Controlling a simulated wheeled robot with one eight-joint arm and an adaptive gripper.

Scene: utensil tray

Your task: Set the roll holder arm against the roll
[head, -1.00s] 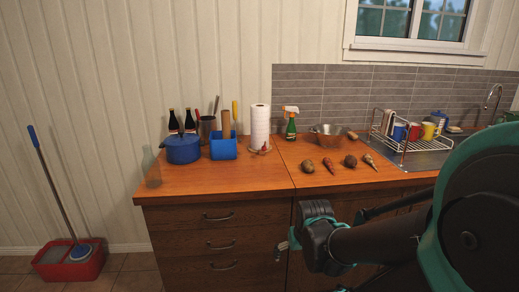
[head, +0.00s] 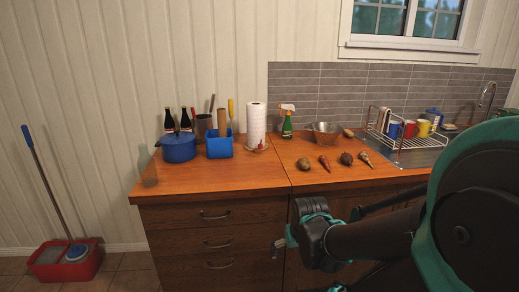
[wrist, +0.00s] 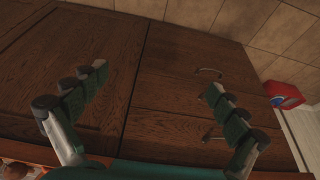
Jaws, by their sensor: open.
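A white paper roll (head: 256,124) stands upright on the wooden counter, near the blue utensil box. A small reddish part shows at its foot; the holder arm itself is too small to make out. My gripper (head: 278,245) is in front of the cabinet, below the counter's front edge and well away from the roll. In the wrist view my gripper (wrist: 155,105) has its two fingers wide apart with nothing between them, facing the drawer fronts. The roll is not seen in the wrist view.
A blue pot (head: 179,147), a clear bottle (head: 148,166) and the blue box (head: 219,146) stand left of the roll. A spray bottle (head: 287,124), a metal bowl (head: 324,134) and several vegetables are on its right. The counter's front strip is clear.

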